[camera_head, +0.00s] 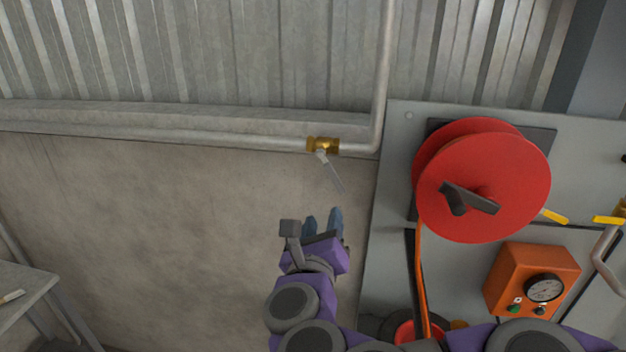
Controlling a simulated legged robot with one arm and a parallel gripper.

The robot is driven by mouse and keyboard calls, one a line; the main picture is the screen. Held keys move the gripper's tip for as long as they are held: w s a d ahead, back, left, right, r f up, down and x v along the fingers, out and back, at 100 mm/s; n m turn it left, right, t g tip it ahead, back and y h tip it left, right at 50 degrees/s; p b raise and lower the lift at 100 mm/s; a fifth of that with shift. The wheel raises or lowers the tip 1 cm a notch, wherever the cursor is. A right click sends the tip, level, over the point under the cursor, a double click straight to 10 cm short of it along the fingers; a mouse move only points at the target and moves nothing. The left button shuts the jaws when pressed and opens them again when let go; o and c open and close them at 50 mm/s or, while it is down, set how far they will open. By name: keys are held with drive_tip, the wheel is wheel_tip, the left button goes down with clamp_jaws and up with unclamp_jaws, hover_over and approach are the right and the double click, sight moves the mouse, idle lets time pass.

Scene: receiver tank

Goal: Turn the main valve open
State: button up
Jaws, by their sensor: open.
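The main valve (323,145) looks like a brass body set in a grey pipe along the wall. Its grey lever handle (331,171) points down and to the right, at an angle to the horizontal pipe. My gripper (323,218) is below the handle in the picture, fingers pointing up towards it. It is open and empty, and apart from the handle. The distance in depth between them is hard to tell.
A grey panel (393,180) at the right carries a red hose reel (530,175), an orange gauge box (510,270) and yellow-handled valves (555,217). A grey table (28,283) stands at lower left. The wall left of my gripper is clear.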

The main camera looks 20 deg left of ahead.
sight(335, 182)
drive_tip(key=x, duration=1.6)
drive_tip(key=shift+w+d, duration=0.25)
drive_tip(key=shift+d, duration=0.1)
drive_tip(key=shift+w+a+f, duration=0.1)
drive_tip(key=shift+w+a, duration=0.3)
drive_tip(key=shift+a, duration=0.3)
drive_tip(key=shift+d, duration=0.7)
drive_tip(key=shift+c, duration=0.8)
drive_tip(key=shift+a, duration=0.3)
clamp_jaws()
